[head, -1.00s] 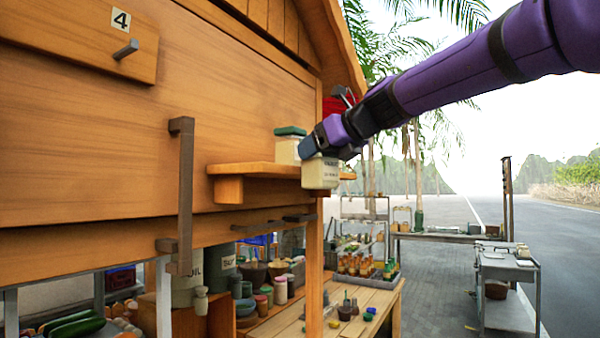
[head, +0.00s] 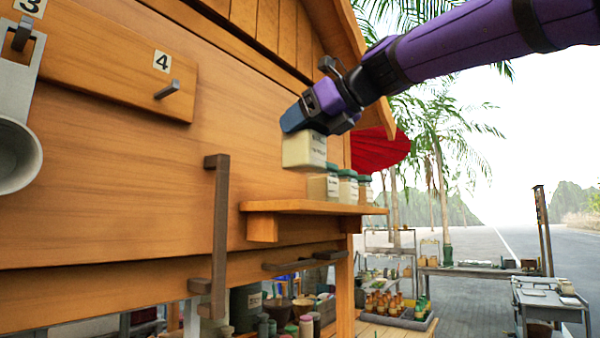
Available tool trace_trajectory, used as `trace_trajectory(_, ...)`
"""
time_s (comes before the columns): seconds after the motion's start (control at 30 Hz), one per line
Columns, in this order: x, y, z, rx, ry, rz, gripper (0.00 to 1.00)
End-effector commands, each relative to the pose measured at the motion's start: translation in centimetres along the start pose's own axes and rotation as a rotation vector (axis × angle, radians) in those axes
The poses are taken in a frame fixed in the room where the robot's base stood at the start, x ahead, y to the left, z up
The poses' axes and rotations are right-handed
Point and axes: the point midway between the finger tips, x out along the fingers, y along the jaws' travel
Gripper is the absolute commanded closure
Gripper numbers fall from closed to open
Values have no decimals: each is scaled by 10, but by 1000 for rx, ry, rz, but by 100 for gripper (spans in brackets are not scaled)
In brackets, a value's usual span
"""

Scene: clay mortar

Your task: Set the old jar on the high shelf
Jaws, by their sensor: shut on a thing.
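My gripper (head: 316,122) is shut on the top of a cream jar (head: 303,152) with dark print on its label. It holds the jar upright in the air, above the wooden wall shelf (head: 310,207). The jar's lid is hidden by the jaws. Below and to the right of it, jars with green lids stand on the shelf: a near one (head: 323,187), a second (head: 348,188) and a third (head: 365,190). The held jar's base appears close to the near jar's top; I cannot tell the gap between them.
The left part of the shelf top is bare. A brown vertical handle (head: 220,230) sticks out left of the shelf. A peg marked 4 (head: 167,89) and a hanging metal pan (head: 15,150) are on the wall. A counter with several jars lies below.

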Motion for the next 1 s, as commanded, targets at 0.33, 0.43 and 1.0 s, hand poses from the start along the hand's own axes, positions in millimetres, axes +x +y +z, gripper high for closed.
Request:
trace_trajectory(0.33, 44, -43, 13, 1, -2, 2, 64)
trace_trajectory(0.43, 55, -52, 15, 1, -2, 3, 64)
trace_trajectory(1.0, 80, -73, 10, 0, 1, -3, 64)
